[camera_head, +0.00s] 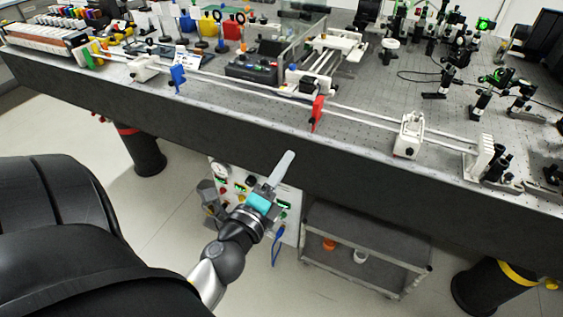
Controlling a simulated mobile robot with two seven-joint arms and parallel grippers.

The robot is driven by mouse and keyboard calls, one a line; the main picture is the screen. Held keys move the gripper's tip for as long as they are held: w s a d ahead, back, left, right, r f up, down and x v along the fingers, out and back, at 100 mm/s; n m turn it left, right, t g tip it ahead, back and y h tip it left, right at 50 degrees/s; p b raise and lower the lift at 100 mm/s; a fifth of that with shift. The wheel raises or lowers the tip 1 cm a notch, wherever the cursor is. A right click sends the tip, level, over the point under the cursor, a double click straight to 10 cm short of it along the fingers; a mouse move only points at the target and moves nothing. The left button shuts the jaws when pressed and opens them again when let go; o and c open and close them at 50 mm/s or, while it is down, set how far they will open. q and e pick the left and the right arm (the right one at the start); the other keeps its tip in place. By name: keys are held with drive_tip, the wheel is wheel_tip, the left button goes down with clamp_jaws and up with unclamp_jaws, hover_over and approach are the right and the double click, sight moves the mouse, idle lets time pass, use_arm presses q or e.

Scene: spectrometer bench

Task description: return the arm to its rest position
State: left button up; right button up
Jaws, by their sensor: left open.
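My left gripper (283,168) hangs in front of the near edge of the optical bench (330,180), low in the middle of the camera_head view. It is open, and nothing shows between its fingers. One pale finger stands out clearly, pointing up toward the bench side; the other is hard to make out. My left arm comes up from the lower left to the gripper. My right gripper is not in view.
A white control panel (219,177) with coloured buttons sits under the bench behind my gripper. A grey cart (370,235) stands right of it. Rails, a red holder (317,114) and a white mount (408,136) stand near the bench edge. Open floor (120,190) lies at left.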

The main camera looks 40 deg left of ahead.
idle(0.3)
use_arm(q)
drive_tip(key=s+d+f+n+g+h, duration=0.1)
drive_tip(key=s+d+f+n+g, duration=0.15)
drive_tip(key=f, duration=0.75)
drive_tip(key=s+d+f+n+g+h, duration=0.1)
drive_tip(key=s+d+f+n+g, duration=0.15)
drive_tip(key=f, duration=0.85)
drive_tip(key=s+d+f+n+g+h, duration=0.1)
drive_tip(key=s+d+f+n+g, duration=0.2)
drive_tip(key=f, duration=0.7)
drive_tip(key=s+f+n+g, duration=0.4)
drive_tip(key=s+f, duration=0.4)
drive_tip(key=s, duration=0.4)
drive_tip(key=s+d+f+n+g+h, duration=0.1)
drive_tip(key=s+f+n+g, duration=0.3)
drive_tip(key=s+f, duration=0.4)
drive_tip(key=s, duration=0.4)
drive_tip(key=shift+f, duration=0.3)
drive_tip(key=shift+s, duration=0.1)
